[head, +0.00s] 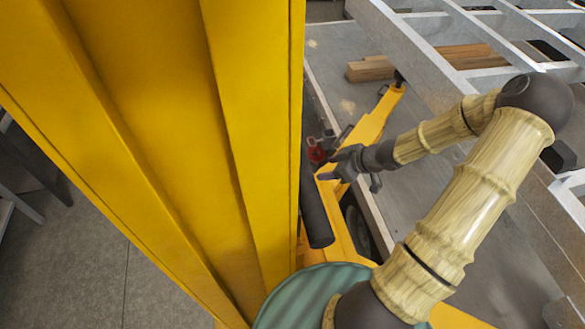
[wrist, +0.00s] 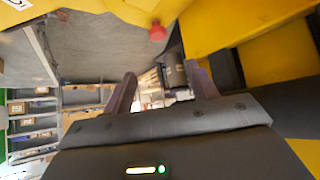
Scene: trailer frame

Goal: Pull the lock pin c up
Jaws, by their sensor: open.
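My gripper (head: 328,164) is at the end of my bamboo-patterned arm, right of the yellow column in the head view. In the wrist view its two dark fingers (wrist: 162,84) stand apart with nothing held between them. A small red part (head: 316,153) shows just beyond the fingers in the head view, partly hidden. In the wrist view a red knob (wrist: 157,31) sits above the gap between the fingers, apart from them. I cannot tell whether either red part is lock pin c, and no label for it is readable.
A grey metal trailer frame (head: 400,45) lies at the upper right, with wooden beams (head: 372,68) among its rails. Yellow bodywork (wrist: 245,22) is close to my gripper at the upper right of the wrist view. Shelves (wrist: 32,122) stand far off at the left.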

